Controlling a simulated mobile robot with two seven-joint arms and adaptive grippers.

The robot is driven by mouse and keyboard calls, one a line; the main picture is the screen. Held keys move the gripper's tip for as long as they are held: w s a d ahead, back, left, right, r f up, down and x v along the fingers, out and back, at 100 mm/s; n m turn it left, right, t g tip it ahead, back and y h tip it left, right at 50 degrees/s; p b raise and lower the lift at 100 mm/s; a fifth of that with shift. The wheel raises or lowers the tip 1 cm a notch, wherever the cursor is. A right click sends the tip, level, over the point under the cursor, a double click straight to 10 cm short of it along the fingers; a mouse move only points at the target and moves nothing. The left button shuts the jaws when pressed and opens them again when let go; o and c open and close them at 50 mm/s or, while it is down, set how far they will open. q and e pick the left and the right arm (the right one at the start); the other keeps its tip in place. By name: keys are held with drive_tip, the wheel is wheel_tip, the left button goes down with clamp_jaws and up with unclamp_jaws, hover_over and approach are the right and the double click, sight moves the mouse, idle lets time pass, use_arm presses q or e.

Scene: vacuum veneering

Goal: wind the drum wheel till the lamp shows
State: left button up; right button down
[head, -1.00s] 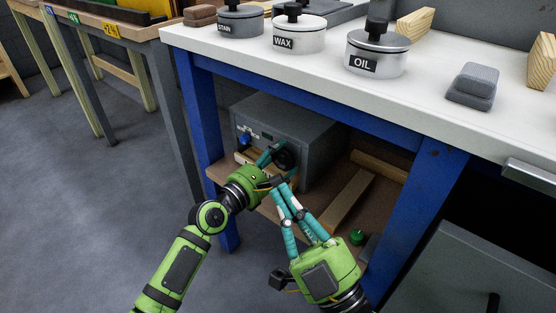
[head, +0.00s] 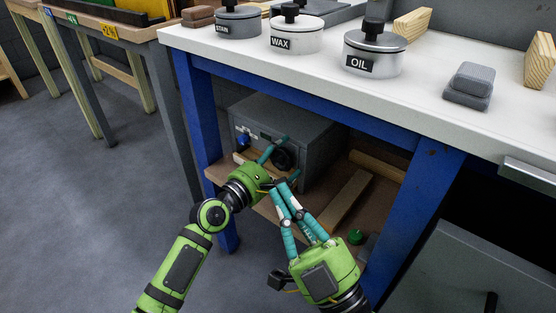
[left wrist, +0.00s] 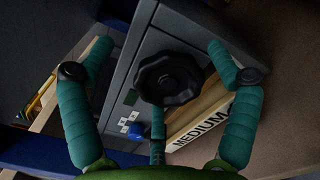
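The drum wheel is a black lobed knob (head: 284,158) on the front of a grey box under the bench. It also shows large in the left wrist view (left wrist: 170,80). My left gripper (head: 290,158) is at the wheel with its teal fingers spread around it; the left wrist view shows gaps between fingers and wheel. My right gripper (head: 280,186) is lower, its fingers drawn together and nothing seen in them. A small green patch (left wrist: 131,97) shows on the box front; I cannot tell whether it is the lamp or lit.
The grey box (head: 310,128) stands on a low wooden shelf (head: 215,172) between blue legs (head: 200,130). A blue knob (head: 243,140) is left of the wheel. A board marked MEDIUM (left wrist: 200,125) lies by the box. A green object (head: 356,237) is on the shelf.

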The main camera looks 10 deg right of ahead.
use_arm(q)
drive_tip(key=shift+a+f, duration=0.1)
drive_tip(key=shift+f, duration=0.15)
drive_tip(key=shift+s+a+f, duration=0.1)
drive_tip(key=shift+s+a, duration=0.1)
drive_tip(key=shift+a, duration=0.15)
drive_tip(key=v, duration=1.1)
drive_tip(key=shift+r, duration=0.25)
drive_tip(key=shift+s, duration=0.1)
